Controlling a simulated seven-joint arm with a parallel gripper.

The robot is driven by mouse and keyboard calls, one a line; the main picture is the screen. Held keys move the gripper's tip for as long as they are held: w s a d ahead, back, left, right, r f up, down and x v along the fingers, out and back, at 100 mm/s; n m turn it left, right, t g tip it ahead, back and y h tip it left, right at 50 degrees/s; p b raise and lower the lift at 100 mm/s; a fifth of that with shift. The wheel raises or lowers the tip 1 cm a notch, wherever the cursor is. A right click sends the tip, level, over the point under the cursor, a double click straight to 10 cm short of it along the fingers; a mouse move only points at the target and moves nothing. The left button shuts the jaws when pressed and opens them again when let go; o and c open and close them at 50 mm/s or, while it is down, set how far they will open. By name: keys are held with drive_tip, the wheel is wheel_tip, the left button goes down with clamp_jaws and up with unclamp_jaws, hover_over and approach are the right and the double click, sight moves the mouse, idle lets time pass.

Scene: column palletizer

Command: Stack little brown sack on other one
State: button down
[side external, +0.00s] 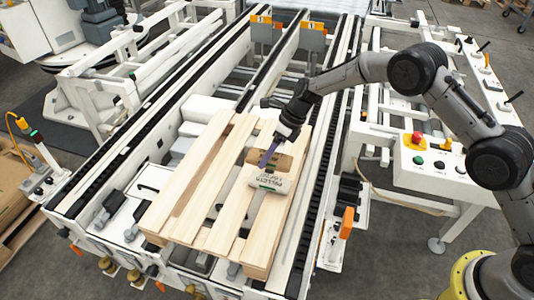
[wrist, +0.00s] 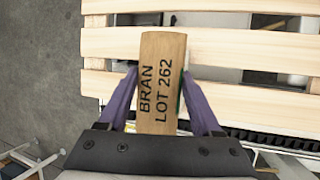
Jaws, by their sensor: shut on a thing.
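A little brown sack (wrist: 161,85), printed "BRAN LOT 262", lies between the two purple fingers of my gripper (wrist: 158,98) in the wrist view. My gripper (side external: 268,154) is shut on it. In the side external view the brown sack (side external: 284,161) is partly hidden by a finger. A paler, cream-tan sack (side external: 272,183) with dark print lies on the right part of the wooden pallet, just in front of the brown sack. The two look close or overlapping; I cannot tell whether they touch. The pale sack cannot be made out in the wrist view.
The wooden pallet (side external: 189,206) rests on the conveyor between white rails, its left slats bare. Two posts with orange tops (side external: 262,21) stand behind. A control panel with a red button (side external: 417,138) is at right.

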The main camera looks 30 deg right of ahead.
hover_over(263, 179)
drive_tip(key=d, duration=0.2)
drive_tip(key=shift+s+a+f, duration=0.1)
drive_tip(key=shift+a+f, duration=0.05)
drive_tip(key=shift+f, duration=2.35)
drive_tip(key=shift+f, duration=0.75)
unclamp_jaws()
drive_tip(key=shift+r, duration=3.5)
